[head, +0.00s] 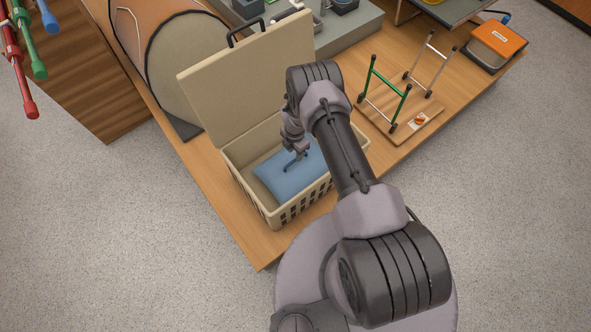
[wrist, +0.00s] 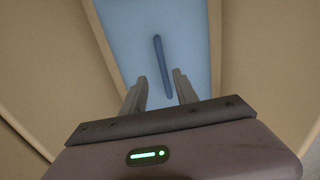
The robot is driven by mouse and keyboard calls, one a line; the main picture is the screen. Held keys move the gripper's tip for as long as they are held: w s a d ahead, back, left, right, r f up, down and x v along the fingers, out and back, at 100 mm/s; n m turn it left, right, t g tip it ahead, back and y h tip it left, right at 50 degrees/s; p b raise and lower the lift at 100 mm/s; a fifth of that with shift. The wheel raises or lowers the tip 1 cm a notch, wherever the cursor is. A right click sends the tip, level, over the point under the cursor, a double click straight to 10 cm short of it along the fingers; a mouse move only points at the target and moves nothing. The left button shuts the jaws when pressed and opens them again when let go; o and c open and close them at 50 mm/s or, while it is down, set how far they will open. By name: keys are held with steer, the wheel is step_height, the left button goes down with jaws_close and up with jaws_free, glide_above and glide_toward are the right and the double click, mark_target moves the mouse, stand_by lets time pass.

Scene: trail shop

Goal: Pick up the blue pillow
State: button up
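The blue pillow (head: 283,180) lies in a beige lidded basket (head: 253,194) on the wooden table. A darker blue raised strip or handle runs along the middle of the pillow's top. In the head view my gripper (head: 299,154) is inside the basket's opening, over the pillow, and my arm hides the pillow's right part. In the wrist view the pillow (wrist: 120,40) is ahead of the fingers. My gripper (wrist: 161,85) is open, its two fingertips apart, with the dark strip in line with the gap between them. I cannot tell whether the fingers touch the pillow.
The basket's lid (head: 240,75) stands open at the back. A large brown cylinder (head: 185,60) lies to the left. A wooden board (head: 400,125) with green and silver frames stands to the right. An orange-topped box (head: 497,45) sits at the table's far right.

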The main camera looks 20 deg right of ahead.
mark_target(296, 165)
steer(key=f+b, duration=0.1)
steer(key=f, duration=0.1)
steer(key=f+b, duration=0.1)
steer(key=f, duration=0.1)
steer(key=f+b, duration=0.1)
steer(key=f, duration=0.1)
steer(key=shift+s, duration=0.35)
steer(key=shift+r, duration=0.25)
steer(key=shift+c, duration=0.5)
jaws_close()
